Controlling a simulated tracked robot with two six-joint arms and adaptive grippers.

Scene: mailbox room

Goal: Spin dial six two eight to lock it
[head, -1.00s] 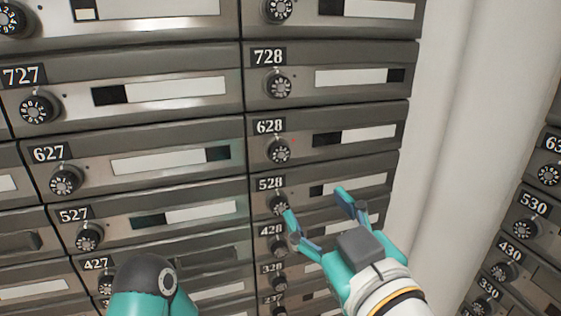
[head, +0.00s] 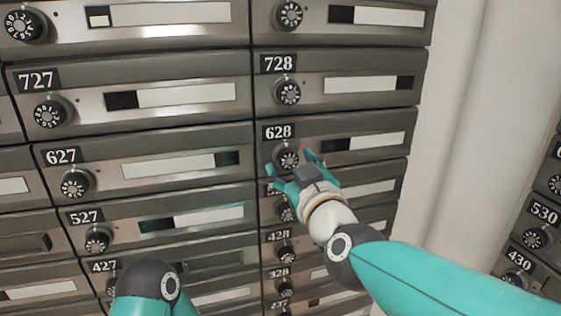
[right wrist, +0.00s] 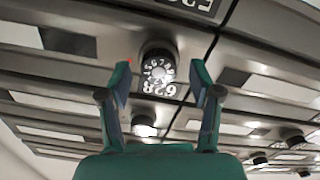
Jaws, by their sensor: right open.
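The 628 dial (head: 288,158) is a round black knob with white digits, below the 628 label plate (head: 279,132) on its grey mailbox. My right gripper (head: 294,164) is at this dial in the head view. In the right wrist view the picture is upside down, and the dial (right wrist: 158,68) shows between the two open teal fingers of my right gripper (right wrist: 162,85). Both fingers look apart from the dial, with a gap on each side. My left gripper is not in view.
Neighbouring dials sit close by: the 728 dial (head: 288,92) above and the 627 dial (head: 75,183) to the left. A pale wall column (head: 470,130) stands right of the mailboxes. The 528 label is mostly hidden behind my right gripper.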

